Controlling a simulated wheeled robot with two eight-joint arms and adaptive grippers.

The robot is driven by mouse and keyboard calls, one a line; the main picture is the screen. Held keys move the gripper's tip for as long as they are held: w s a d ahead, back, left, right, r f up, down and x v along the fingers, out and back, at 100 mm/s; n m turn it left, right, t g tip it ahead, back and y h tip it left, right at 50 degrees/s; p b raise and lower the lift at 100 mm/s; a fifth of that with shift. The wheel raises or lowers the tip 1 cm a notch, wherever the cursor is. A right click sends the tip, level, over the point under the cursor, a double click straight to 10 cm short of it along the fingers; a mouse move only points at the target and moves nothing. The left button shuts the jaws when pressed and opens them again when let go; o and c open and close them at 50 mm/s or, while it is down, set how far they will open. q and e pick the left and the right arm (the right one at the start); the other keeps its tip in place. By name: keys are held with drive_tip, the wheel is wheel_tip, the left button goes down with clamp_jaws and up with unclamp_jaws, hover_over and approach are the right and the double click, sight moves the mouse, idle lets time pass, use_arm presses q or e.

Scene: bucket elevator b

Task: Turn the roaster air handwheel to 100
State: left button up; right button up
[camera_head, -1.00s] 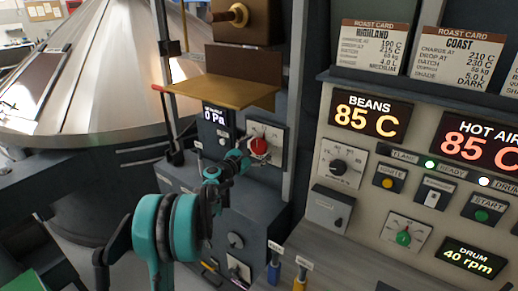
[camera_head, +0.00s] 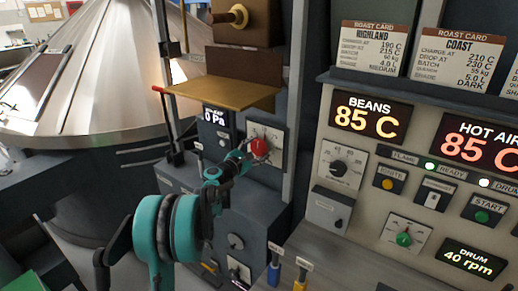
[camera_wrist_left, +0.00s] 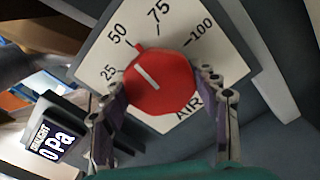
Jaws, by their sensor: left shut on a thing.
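The red air handwheel (camera_head: 260,147) sits on a white dial plate (camera_head: 276,132) on the dark machine housing. It fills the middle of the left wrist view (camera_wrist_left: 160,84), where its plate (camera_wrist_left: 205,55) reads 25, 50, 75, 100 and AIR. The wheel's white line and a small red tab point up-left, near the 50. My left gripper (camera_head: 248,158) is at the wheel, its two fingers on either side of the rim, shut on it; these fingers also show in the left wrist view (camera_wrist_left: 166,108). My right gripper is not in view.
A brass-coloured tray (camera_head: 222,91) juts out above the handwheel. A display (camera_head: 216,116) reading 0 Pa is left of it. The control panel (camera_head: 357,214) with knobs and buttons stands to the right, and a large metal cone (camera_head: 95,70) to the left.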

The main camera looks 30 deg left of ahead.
use_arm(q)
drive_tip(key=m, duration=0.8)
drive_tip(key=shift+r+m, duration=0.1)
drive_tip(key=shift+m, duration=0.3)
drive_tip(key=m, duration=0.3)
drive_tip(key=shift+m+p, duration=0.3)
drive_tip(key=shift+m, duration=2)
drive_tip(key=o, duration=1.2)
